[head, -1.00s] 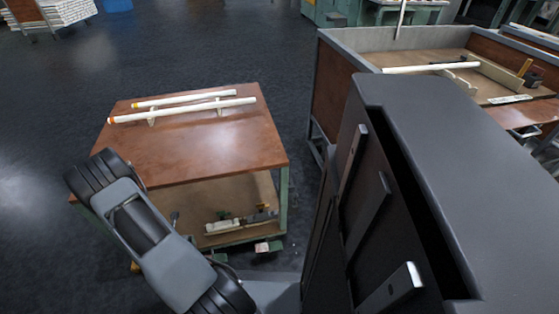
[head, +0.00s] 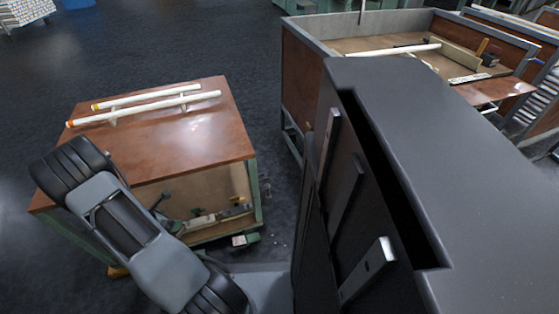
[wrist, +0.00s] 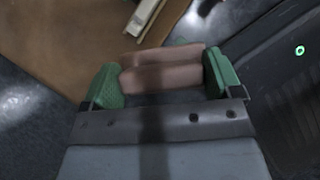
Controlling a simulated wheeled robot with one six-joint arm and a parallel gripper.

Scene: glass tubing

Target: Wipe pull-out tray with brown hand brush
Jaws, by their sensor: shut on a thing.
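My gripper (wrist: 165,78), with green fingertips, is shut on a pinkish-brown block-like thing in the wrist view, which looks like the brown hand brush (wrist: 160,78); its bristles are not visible. In the head view my bent arm reaches down at the left, in front of the cart, and hides much of what lies behind it. A flat brown board (head: 492,93) sticks out from the front of the bench at the right; it looks like the pull-out tray. It is far from my arm, with my dark body between.
A brown-topped cart (head: 180,135) bears white tubes (head: 160,106) on rests; small tools lie on its lower shelf. The walled bench (head: 303,85) at the right holds another tube (head: 390,51). Dark floor between cart and bench is free.

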